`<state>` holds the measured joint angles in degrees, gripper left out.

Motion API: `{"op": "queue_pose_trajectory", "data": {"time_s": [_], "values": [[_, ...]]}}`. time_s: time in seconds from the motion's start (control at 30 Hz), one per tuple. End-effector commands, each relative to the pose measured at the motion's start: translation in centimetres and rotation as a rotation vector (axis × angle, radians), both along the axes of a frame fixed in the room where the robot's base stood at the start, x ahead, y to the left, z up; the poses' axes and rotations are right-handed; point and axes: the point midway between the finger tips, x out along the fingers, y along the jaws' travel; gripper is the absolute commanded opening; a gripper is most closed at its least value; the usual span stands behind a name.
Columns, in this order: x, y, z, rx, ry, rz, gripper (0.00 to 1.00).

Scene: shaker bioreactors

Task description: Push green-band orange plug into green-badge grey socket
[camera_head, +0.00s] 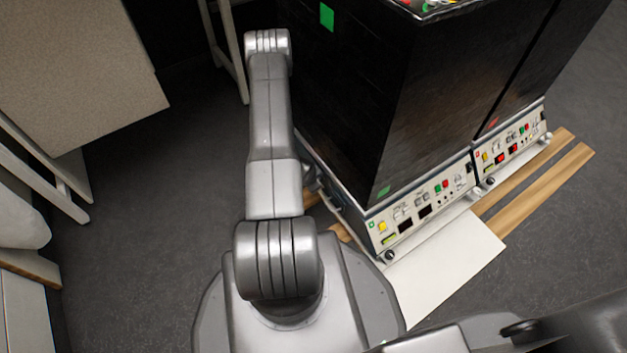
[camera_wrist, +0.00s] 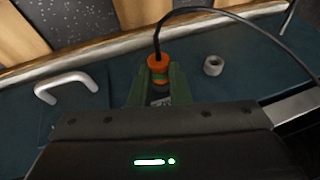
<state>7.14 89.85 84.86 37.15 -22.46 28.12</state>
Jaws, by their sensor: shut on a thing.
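The orange plug (camera_wrist: 158,60) with a green band is in the wrist view, upper middle, with a black cable leaving its top. My gripper (camera_wrist: 159,77) is shut on it, one dark green finger on each side. A small grey patch shows between the fingers below the plug; I cannot tell what it is. A grey round socket (camera_wrist: 213,66) with a dark hole stands on the dark blue panel, to the right of the plug and apart from it. I see no green badge beside it. In the head view my arm hides the gripper, plug and socket.
A pale handle (camera_wrist: 65,87) sticks out of the panel left of the plug. The cable loops over the socket to the right. In the head view, black cabinets (camera_head: 350,90) with control panels (camera_head: 425,205) stand right of my arm. Dark floor (camera_head: 130,240) lies open to the left.

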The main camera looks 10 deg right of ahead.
Motion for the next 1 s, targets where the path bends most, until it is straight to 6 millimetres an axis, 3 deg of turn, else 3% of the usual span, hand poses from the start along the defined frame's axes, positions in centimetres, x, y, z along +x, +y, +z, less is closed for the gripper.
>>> {"op": "queue_pose_trajectory", "data": {"time_s": [1.0], "values": [[-0.7,2.0,-0.1,0.000,0.001,0.002,0.00]]}}
